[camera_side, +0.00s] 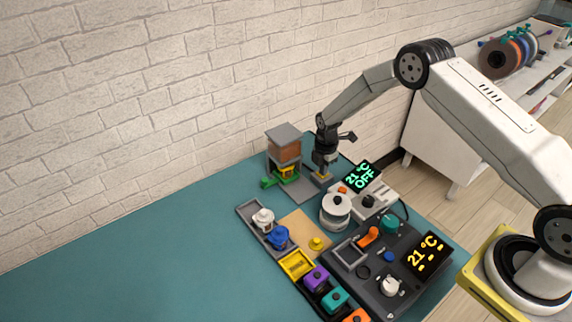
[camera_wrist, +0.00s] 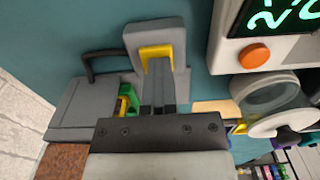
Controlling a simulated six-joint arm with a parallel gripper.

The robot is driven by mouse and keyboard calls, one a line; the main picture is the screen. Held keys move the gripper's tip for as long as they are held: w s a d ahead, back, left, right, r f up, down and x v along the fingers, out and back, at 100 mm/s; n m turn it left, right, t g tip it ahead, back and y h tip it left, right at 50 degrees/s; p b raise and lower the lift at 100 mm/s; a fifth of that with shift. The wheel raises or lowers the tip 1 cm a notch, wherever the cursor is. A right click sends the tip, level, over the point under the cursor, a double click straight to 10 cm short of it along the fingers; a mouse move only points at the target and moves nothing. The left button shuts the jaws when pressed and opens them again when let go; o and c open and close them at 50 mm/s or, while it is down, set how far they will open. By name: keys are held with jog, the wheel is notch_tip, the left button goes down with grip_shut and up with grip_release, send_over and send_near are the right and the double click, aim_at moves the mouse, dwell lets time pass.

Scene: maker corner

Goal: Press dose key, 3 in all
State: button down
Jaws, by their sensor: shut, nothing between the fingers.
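The pellet dispenser (camera_side: 284,150) stands near the wall, with a brown hopper, a grey lid and green and yellow parts below. Its yellow key (camera_side: 323,180) sits on the grey plate to its right. In the wrist view the yellow key (camera_wrist: 156,52) shows as a yellow edge around my fingertips. My gripper (camera_side: 322,173) is shut and empty, pointing down at the key. In the wrist view my gripper (camera_wrist: 157,65) covers the middle of the key. I cannot tell whether the tips touch it or how far it is pressed.
A hotplate with a green "21 °C OFF" display (camera_side: 361,177) and a white pot (camera_side: 335,208) stand close on the right. A dark control panel (camera_side: 390,265) and a row of coloured containers (camera_side: 317,277) lie nearer the front. The mat (camera_side: 150,260) is clear on the left.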

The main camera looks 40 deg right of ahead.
notch_tip(320, 180, up, 14)
jog(key=shift+w+f, duration=0.25)
jog(key=shift+w, duration=0.05)
dwell(2.8)
jog(key=shift+s+f+n+t+y, duration=0.2)
jog(key=shift+f+n+t, duration=0.3)
jog(key=shift+n+t, duration=1.15)
jog(key=shift+s+f+n+t+y, duration=0.2)
jog(key=shift+f+n+t, duration=0.25)
jog(key=shift+n+t, duration=1.15)
jog(key=shift+s+f+n+t+y, duration=0.15)
jog(key=shift+f+n+t, duration=0.35)
jog(key=shift+n+t, duration=1.1)
jog(key=shift+f+n+g, duration=0.1)
jog(key=shift+n+g, duration=0.15)
jog(key=shift+f, duration=4.3)
